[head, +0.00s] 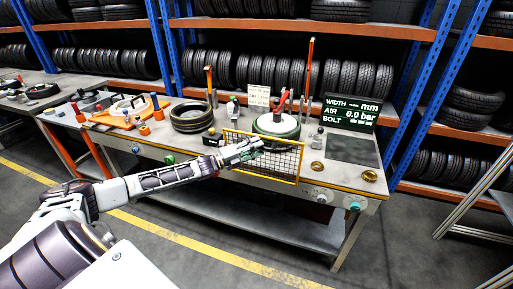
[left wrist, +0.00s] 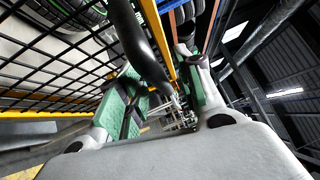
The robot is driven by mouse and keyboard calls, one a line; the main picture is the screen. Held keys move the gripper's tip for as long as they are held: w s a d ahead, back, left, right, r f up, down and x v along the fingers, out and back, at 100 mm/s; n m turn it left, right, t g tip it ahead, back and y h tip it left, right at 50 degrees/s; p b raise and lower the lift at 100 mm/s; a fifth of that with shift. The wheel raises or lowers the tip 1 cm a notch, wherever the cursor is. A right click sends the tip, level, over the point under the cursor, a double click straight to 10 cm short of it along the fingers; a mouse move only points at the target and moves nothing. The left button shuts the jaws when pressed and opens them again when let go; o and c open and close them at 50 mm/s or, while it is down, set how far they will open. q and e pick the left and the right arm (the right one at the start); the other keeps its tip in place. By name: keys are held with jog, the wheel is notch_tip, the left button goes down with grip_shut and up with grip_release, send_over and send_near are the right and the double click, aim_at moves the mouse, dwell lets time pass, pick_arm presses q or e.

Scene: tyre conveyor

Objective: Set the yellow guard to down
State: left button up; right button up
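The yellow guard (head: 283,163) is a dark mesh panel in a yellow frame. In the head view it stands upright along the bench's front edge, before the wheel station. My left gripper (head: 252,146) is at its upper left part in that view. In the left wrist view the guard's mesh (left wrist: 60,58) fills the upper left. There my left gripper's green-padded fingers (left wrist: 166,98) are apart. A dark curved bar (left wrist: 143,45) passes between or in front of them; I cannot tell if they touch it. My right gripper is not in view.
A wheel (head: 276,126) lies on the bench behind the guard, with a green display (head: 350,111) to its right. A tyre (head: 191,117) lies left of it. Brass-coloured round parts (head: 370,175) sit at the right front. Tyre racks stand behind the bench.

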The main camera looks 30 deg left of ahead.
pick_arm(q)
jog(key=shift+w+d, duration=0.1)
jog(key=shift+w, duration=0.1)
dwell(0.3)
grip_shut()
